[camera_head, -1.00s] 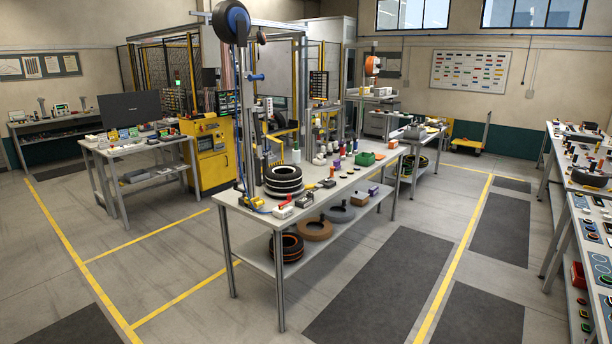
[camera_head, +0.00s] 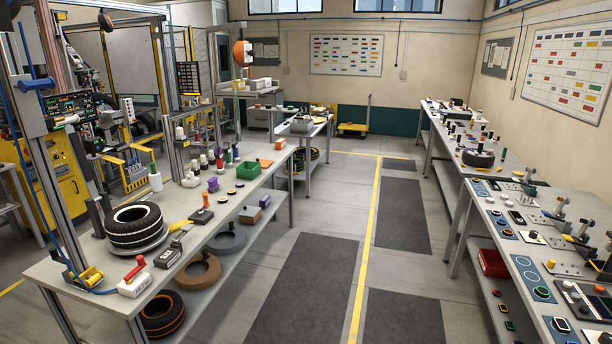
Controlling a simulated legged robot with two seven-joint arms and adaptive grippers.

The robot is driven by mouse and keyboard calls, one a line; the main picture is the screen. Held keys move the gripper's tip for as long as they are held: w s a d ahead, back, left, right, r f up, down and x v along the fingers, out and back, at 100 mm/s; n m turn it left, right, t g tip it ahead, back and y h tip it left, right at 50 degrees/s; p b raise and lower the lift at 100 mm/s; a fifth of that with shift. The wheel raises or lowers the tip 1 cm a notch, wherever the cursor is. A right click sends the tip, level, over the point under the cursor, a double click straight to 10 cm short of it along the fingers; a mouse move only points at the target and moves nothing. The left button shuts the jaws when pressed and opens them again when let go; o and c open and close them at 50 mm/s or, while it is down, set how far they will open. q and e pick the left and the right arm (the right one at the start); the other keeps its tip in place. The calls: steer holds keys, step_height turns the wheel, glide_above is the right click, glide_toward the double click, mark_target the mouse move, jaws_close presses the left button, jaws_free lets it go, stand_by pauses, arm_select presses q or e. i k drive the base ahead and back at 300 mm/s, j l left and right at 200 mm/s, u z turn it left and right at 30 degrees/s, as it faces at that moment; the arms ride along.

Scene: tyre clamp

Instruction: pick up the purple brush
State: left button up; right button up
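A small purple block-like item (camera_head: 213,185) lies on the top of the long workbench (camera_head: 225,215), in the middle left of the head view. I cannot tell which of these, if either, is the purple brush; bristles are too small to make out. Neither of my grippers is in view.
Another bench (camera_head: 535,215) is at the right. The floor aisle (camera_head: 310,280) between them is clear.

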mark_target(213, 186)
steer(key=i+z, duration=0.2)
steer(key=i, duration=1.95)
